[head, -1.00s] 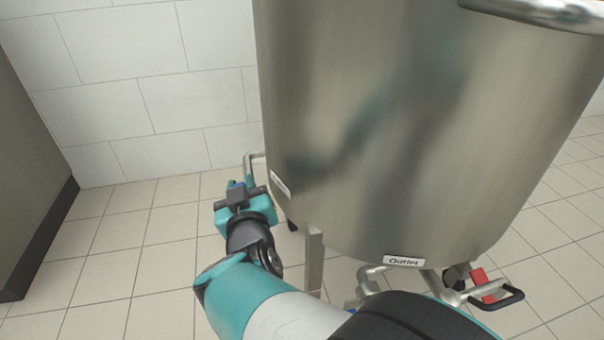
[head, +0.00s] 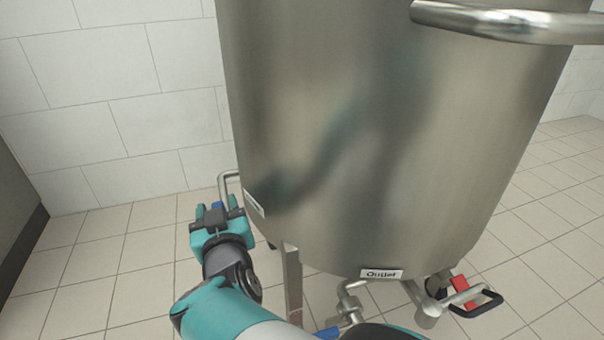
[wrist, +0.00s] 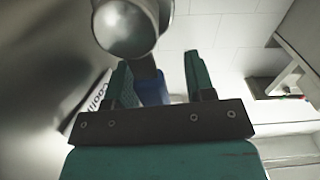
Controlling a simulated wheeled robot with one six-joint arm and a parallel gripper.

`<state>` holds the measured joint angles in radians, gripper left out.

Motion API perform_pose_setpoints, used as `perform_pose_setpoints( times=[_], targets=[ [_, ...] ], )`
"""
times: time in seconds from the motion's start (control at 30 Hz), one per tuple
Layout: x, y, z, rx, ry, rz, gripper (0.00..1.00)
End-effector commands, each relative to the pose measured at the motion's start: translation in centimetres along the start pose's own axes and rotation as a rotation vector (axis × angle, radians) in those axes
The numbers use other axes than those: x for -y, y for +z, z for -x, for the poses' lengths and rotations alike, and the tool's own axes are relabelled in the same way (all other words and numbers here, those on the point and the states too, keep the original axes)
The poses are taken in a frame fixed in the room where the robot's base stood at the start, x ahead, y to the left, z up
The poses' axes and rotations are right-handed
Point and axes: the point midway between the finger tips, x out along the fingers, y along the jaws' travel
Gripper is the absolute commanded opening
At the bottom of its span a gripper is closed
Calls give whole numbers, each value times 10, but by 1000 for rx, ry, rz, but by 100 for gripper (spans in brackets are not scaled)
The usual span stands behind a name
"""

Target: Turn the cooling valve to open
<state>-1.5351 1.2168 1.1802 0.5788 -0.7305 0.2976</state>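The cooling valve's blue handle (wrist: 152,88) shows in the wrist view below a metal pipe end (wrist: 125,28). The handle lies between my gripper's two teal fingers (wrist: 163,82), closer to the left finger. A gap shows between it and the right finger. My gripper is open. In the head view my gripper (head: 214,213) is at the tank's lower left, by a bent metal pipe (head: 228,178) and a small label (head: 254,204). Only a bit of blue shows between the fingers there. The label reads "Cooli" in the wrist view (wrist: 98,96), the rest hidden.
The large steel tank (head: 370,130) stands right of my gripper. Its outlet label (head: 381,273) sits above piping with a red part (head: 460,285) and a black handle (head: 478,303). Another blue handle (head: 328,333) shows at the bottom edge. Tiled floor left of my gripper is clear.

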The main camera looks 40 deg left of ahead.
Motion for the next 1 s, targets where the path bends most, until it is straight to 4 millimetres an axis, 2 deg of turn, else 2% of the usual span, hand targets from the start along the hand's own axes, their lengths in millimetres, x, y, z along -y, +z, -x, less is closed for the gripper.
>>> perform_pose_setpoints(
  times=[0.23,0.37,0.47,0.8,1.0],
  targets=[
    [-3,-4,-1,-4,5,0,49],
    [-5,-16,-1,-6,6,0,49],
    [-7,-36,-1,-7,6,-1,49],
    [-16,-125,0,-7,5,-1,49],
    [-21,-170,0,-5,4,0,49]
  ],
)
